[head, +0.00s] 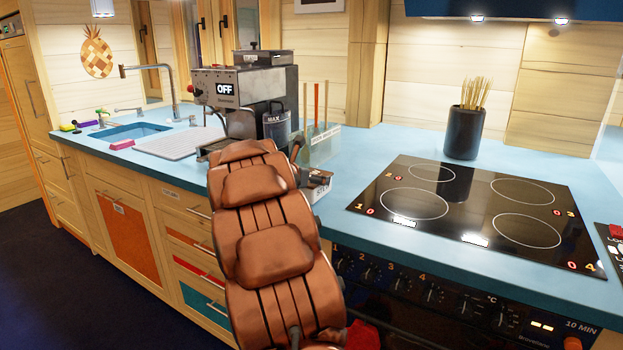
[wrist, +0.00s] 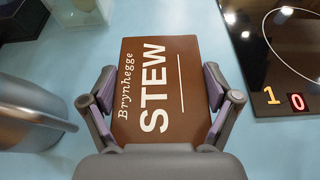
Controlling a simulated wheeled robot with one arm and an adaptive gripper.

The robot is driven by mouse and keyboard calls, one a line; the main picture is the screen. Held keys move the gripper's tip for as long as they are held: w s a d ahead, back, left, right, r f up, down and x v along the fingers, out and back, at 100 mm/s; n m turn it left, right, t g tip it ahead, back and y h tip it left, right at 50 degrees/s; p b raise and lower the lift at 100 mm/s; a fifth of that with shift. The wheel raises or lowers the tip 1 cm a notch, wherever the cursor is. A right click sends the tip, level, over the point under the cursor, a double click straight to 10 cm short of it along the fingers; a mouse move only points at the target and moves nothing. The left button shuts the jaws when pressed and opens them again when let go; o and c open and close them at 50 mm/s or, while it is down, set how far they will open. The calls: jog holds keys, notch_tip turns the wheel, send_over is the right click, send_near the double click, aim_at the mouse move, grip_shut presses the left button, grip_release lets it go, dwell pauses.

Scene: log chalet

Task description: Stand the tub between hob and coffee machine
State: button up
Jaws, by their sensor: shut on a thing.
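In the wrist view my gripper (wrist: 163,108) is shut on the tub (wrist: 183,65), a brown block with white lettering "Brynhegge STEW". One finger lies on each side of it. The tub is over the blue counter, left of the hob (wrist: 285,60); I cannot tell whether it touches the counter. The coffee machine (head: 228,88), with an "OFF" display, stands behind the arm. The black hob (head: 470,208) is to the right.
A metal rounded vessel (wrist: 30,112) is close left of my gripper in the wrist view. A clear holder with upright sticks (head: 318,135) stands right of the coffee machine. A dark pot of sticks (head: 464,133) is behind the hob. Blue counter (head: 365,160) is bare between them.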

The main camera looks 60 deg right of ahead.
jog(key=shift+f, duration=0.1)
jog(key=o, duration=1.4)
jog(key=shift+a+r, duration=0.15)
jog(key=shift+r, duration=0.1)
jog(key=p+v, duration=0.1)
jog(key=v, duration=1)
jog(key=shift+s+a+r, duration=0.1)
jog(key=shift+a+r, duration=0.05)
jog(key=shift+a, duration=0.15)
